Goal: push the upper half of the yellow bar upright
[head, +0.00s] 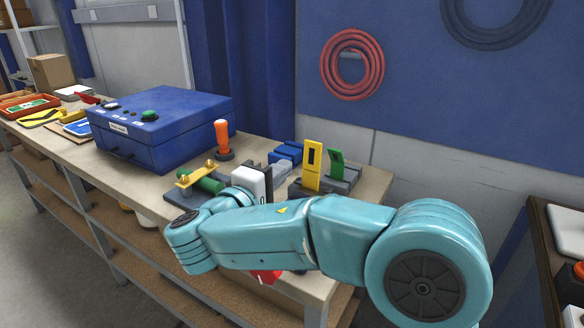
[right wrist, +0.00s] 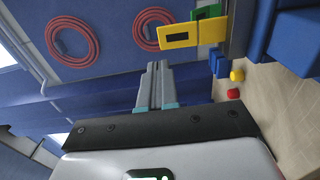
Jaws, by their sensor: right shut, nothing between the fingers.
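The yellow bar (head: 312,166) stands on a grey base at the right end of the workbench, with a dark slot in its upper half. It looks close to upright in the head view. In the right wrist view the yellow bar (right wrist: 180,36) lies sideways in the picture, with a small step between its halves. My right gripper (right wrist: 157,66) is shut and empty, and a gap shows between its fingertips and the bar. In the head view its white and black body is left of the bar, partly hidden by my teal arm. My left gripper is not in view.
A green bar (head: 337,162) stands just right of the yellow one. A blue case (head: 165,125), an orange-handled lever (head: 222,138) and a green cylinder with a yellow plate (head: 205,182) are to the left. A red hose (head: 352,64) hangs on the blue wall behind.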

